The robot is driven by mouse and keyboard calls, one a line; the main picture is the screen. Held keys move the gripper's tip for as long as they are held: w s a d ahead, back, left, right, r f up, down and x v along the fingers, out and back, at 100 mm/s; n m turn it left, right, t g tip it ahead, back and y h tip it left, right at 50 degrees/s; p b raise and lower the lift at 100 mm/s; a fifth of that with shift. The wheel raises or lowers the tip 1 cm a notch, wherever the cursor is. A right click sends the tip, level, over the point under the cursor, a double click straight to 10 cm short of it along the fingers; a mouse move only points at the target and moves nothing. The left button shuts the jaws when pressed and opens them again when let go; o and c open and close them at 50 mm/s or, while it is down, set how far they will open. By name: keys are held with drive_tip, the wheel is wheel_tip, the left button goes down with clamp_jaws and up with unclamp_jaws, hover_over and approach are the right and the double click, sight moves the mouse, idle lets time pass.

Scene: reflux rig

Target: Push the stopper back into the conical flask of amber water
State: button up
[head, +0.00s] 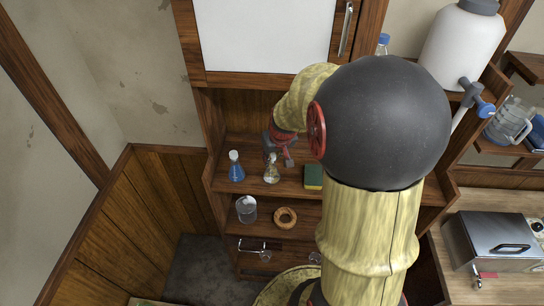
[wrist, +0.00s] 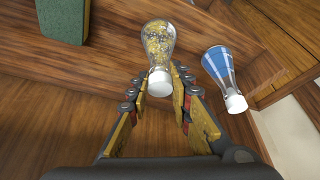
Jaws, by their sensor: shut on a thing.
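The conical flask with yellowish, amber-looking contents (head: 271,175) stands on the upper shelf in the head view. In the wrist view the flask (wrist: 158,42) is just beyond my fingertips, its neck towards the camera. A white stopper (wrist: 159,83) is at its mouth; I cannot tell how deep it sits. My gripper (wrist: 160,78) has a finger on each side of the stopper and is shut on it. In the head view my gripper (head: 280,154) is just above the flask, partly hiding its top.
A flask of blue liquid (head: 236,168) with a white stopper stands close to the left. A green and yellow sponge (head: 314,176) lies to the right. A glass beaker (head: 246,208) and a cork ring (head: 285,217) are on the shelf below. A cabinet (head: 262,38) is above.

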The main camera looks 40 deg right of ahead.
drive_tip(key=o, duration=0.7)
drive_tip(key=shift+o, duration=0.7)
drive_tip(key=v, duration=1.2)
